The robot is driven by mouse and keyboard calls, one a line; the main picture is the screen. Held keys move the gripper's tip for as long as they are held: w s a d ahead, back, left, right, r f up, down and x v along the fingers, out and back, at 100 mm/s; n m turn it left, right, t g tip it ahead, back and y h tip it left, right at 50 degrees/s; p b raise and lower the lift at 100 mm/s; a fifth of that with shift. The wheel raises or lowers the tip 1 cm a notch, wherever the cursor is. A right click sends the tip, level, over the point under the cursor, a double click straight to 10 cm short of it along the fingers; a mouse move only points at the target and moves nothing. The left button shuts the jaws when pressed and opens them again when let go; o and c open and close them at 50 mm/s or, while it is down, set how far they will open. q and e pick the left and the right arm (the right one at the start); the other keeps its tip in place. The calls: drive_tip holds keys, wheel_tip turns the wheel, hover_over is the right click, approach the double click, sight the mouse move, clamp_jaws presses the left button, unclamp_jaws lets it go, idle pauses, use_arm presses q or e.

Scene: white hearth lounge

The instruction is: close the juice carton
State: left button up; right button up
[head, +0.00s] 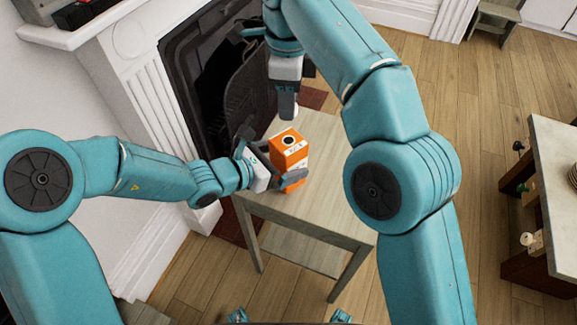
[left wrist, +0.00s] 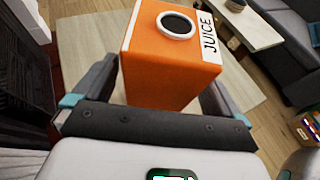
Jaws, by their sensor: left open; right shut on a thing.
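The orange juice carton (head: 290,157) stands upright on the small wooden table. The dark, round spout opening on its top is uncovered, and the white spout ring and JUICE label show in the left wrist view (left wrist: 165,65). My left gripper (head: 270,160) is open, with one finger on each side of the carton; I cannot tell whether they touch it. My right gripper (head: 288,106) points down above and behind the carton. It is shut on a small white cap (head: 296,112), mostly hidden by the fingers and apart from the spout.
The small table (head: 330,175) has bare top to the right of the carton. A dark fireplace (head: 205,75) with a mesh screen stands close behind on the left. Another table (head: 553,170) with small items is at the right edge. Wooden floor lies between.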

use_arm(q)
drive_tip(key=shift+x, duration=0.8)
drive_tip(key=c, duration=1.5)
use_arm(e)
hover_over(288, 141)
drive_tip(key=shift+f, duration=2.5)
drive_tip(key=shift+f, duration=0.1)
drive_tip(key=shift+f, duration=0.8)
drive_tip(key=shift+f, duration=0.6)
use_arm(q)
clamp_jaws()
use_arm(e)
drive_tip(key=m, duration=0.6)
drive_tip(key=shift+m, duration=0.4)
